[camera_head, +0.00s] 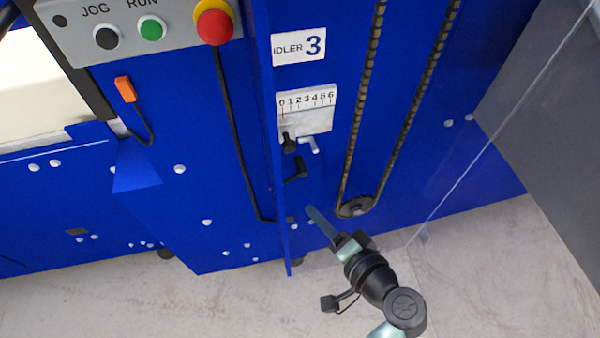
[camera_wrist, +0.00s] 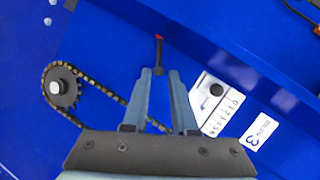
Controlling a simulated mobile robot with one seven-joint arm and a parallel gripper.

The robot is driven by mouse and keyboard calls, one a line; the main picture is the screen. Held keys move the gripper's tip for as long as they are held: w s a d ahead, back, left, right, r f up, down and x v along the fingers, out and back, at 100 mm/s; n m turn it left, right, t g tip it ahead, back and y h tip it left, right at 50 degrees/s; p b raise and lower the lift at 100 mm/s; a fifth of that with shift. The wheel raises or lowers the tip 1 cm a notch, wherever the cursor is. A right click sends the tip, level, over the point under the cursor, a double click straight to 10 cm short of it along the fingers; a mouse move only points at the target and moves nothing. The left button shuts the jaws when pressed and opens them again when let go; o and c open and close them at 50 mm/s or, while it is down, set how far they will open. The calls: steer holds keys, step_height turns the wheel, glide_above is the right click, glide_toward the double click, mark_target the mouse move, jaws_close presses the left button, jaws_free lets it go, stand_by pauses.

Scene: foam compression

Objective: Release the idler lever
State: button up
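The idler lever seems to be the short black handle (camera_head: 296,170) on the blue machine face, below the scale plate (camera_head: 312,122). In the wrist view my gripper (camera_wrist: 160,72) has two blue-grey fingers spread with an empty gap. Whether the lever tip reaches between them is unclear.
A chain runs around a sprocket (camera_head: 356,206) right of the lever. A black knob (camera_head: 289,143) sits by the scale, under the "IDLER 3" label (camera_head: 299,47). A thin blue panel edge (camera_head: 283,235) stands left of my gripper. A clear panel edge (camera_head: 470,165) slopes at right.

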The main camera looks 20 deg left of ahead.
steer(key=b+x, duration=0.1)
steer(key=x, duration=1.2)
jaws_close()
steer(key=shift+w+d, duration=0.1)
stand_by(1.0)
